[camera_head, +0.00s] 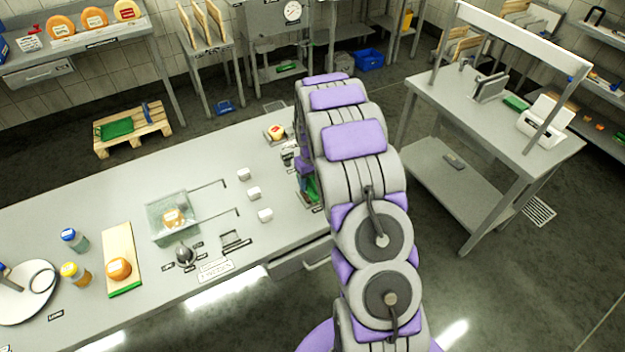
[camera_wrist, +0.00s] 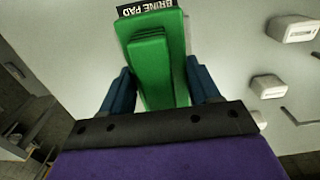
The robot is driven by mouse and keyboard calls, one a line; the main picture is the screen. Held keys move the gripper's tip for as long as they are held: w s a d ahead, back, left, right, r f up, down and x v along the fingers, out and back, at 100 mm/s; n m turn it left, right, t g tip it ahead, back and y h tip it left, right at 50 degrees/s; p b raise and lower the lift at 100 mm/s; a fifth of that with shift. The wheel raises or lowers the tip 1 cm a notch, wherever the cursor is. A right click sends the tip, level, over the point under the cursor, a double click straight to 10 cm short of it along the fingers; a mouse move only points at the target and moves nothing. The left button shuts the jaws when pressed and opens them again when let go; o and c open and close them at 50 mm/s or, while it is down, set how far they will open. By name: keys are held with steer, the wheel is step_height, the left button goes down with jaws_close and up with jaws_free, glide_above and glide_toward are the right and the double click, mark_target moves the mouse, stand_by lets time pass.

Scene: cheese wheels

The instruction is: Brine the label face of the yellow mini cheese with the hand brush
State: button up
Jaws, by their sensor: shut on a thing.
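My gripper (camera_wrist: 158,70) has its blue fingers on either side of a green hand brush (camera_wrist: 152,50), which is shut between them. The brush is beside the "BRINE PAD" label (camera_wrist: 150,6) on the counter; a second green part lies close against it, and I cannot tell whether they touch. In the head view, green (camera_head: 312,188) shows at the counter's right edge, partly hidden by my arm. A small yellow cheese with a red and white label (camera_head: 276,131) sits on a small stand at the counter's far right, apart from my gripper.
White blocks (camera_head: 254,192) stand left of my gripper. A clear box (camera_head: 160,232) holds an orange cheese (camera_head: 173,217). Another orange cheese (camera_head: 119,268) sits on a board (camera_head: 118,243), near two bottles (camera_head: 74,239). The counter's far middle is clear.

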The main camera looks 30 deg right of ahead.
steer(key=shift+d+f, duration=0.3)
steer(key=shift+d, duration=0.2)
steer(key=shift+a, duration=0.3)
steer(key=shift+d+f, duration=0.1)
steer(key=shift+d, duration=0.05)
steer(key=shift+f, duration=0.1)
stand_by(0.9)
steer(key=shift+r+p, duration=1.25)
steer(key=shift+r, duration=2.35)
